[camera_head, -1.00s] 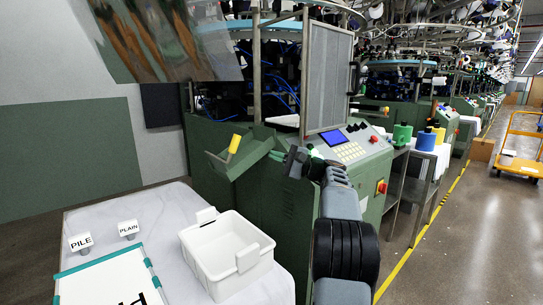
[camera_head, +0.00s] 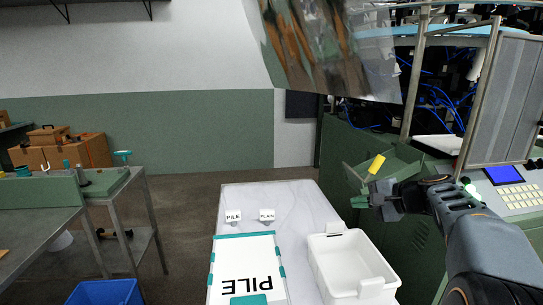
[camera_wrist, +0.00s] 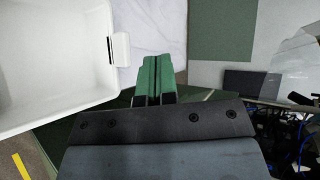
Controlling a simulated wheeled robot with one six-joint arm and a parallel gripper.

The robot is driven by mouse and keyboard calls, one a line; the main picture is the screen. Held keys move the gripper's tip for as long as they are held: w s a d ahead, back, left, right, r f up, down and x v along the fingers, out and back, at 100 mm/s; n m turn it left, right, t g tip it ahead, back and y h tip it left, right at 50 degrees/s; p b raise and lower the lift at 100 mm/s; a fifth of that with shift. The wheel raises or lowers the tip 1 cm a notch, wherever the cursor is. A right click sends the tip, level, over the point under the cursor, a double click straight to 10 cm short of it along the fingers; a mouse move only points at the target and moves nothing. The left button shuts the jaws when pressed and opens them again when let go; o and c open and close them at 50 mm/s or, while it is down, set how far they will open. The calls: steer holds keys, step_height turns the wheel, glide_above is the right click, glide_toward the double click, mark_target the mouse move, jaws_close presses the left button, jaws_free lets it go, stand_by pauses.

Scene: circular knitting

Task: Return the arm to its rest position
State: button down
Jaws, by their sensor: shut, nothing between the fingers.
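My gripper (camera_head: 360,202) is shut and empty, with its green fingertips pressed together. In the head view my arm reaches in from the lower right, and the gripper is in the air beside the green machine, to the right of the white-covered table (camera_head: 300,200). In the wrist view the shut green fingers (camera_wrist: 154,78) point toward the white cloth, with the white bin to their left.
The white bin (camera_head: 340,249) stands on the table, beside a PILE board (camera_head: 247,262) and two small signs. A green tray (camera_head: 397,166) with a yellow-handled item is on the machine close behind my gripper. A workbench (camera_head: 45,222) and blue crate (camera_head: 104,293) are at left.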

steer(key=s+a+f+n+g+h+p, duration=0.1)
steer(key=s+a+n+g+h+p, duration=0.1)
steer(key=s, duration=0.8)
steer(key=s+a+f+n+g+h+p, duration=0.1)
steer(key=s+a+n+g+h+p, duration=0.1)
steer(key=s+a+n+h+p, duration=0.3)
steer(key=s+n+h+p, duration=0.2)
steer(key=s+n+p, duration=0.2)
steer(key=s, duration=0.2)
steer(key=shift+s+a+f+g+h, duration=0.15)
steer(key=shift+s+f+g+h, duration=0.1)
steer(key=shift+g+h, duration=0.05)
